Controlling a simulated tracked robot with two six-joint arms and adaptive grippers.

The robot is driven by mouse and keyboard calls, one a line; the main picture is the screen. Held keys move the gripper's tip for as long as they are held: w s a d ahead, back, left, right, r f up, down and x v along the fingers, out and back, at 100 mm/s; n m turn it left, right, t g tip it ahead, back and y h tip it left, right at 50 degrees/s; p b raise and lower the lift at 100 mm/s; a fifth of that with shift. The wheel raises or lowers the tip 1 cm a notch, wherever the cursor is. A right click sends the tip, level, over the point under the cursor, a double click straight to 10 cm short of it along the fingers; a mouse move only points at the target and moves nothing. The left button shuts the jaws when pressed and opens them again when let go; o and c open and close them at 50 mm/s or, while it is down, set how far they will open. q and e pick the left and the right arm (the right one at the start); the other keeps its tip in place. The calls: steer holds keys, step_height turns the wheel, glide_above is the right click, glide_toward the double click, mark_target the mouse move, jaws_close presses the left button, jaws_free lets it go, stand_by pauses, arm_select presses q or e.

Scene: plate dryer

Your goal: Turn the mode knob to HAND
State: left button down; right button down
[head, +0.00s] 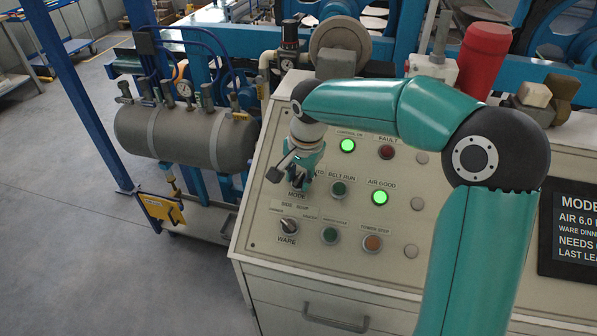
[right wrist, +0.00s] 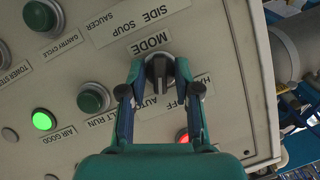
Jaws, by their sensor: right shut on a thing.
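The mode knob (right wrist: 160,70) is a dark selector knob on the sloped cream panel, beside the MODE label (right wrist: 150,43). Lettering for OFF and AUTO and a partly hidden word starting with H lie on its other side. My right gripper (right wrist: 160,75) is shut on the knob, with a finger on each side of it. In the head view my right gripper (head: 299,178) reaches down to the panel just above the MODE label and hides the knob. I cannot tell for sure which word the knob points at. My left gripper is not in view.
The ware knob (head: 289,227) sits below on the same panel. The belt run button (head: 339,189) and lit green air good lamp (head: 380,198) are to the right. A lit red lamp (right wrist: 183,136) lies near my fingers. A grey tank (head: 185,135) stands left of the panel.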

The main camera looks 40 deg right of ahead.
steer(key=n+g+p, duration=0.1)
steer(key=n, duration=0.2)
steer(key=shift+r+n+h+p, duration=0.1)
steer(key=shift+n+h+p, duration=0.2)
steer(key=shift+h+p, duration=0.1)
steer(key=shift+w+a+n+g+h+p, duration=0.1)
steer(key=shift+n+g+h+p, duration=0.3)
steer(key=shift+n, duration=0.8)
steer(key=n+g+h, duration=0.1)
steer(key=n, duration=0.2)
steer(key=shift+a+p, duration=0.1)
steer(key=shift+p, duration=0.3)
steer(key=shift+f+n+h, duration=0.2)
steer(key=shift+n+h, duration=0.4)
steer(key=shift+n, duration=0.9)
steer(key=c, duration=1.2)
jaws_free()
steer(key=shift+o, duration=0.2)
steer(key=shift+w+r, duration=0.1)
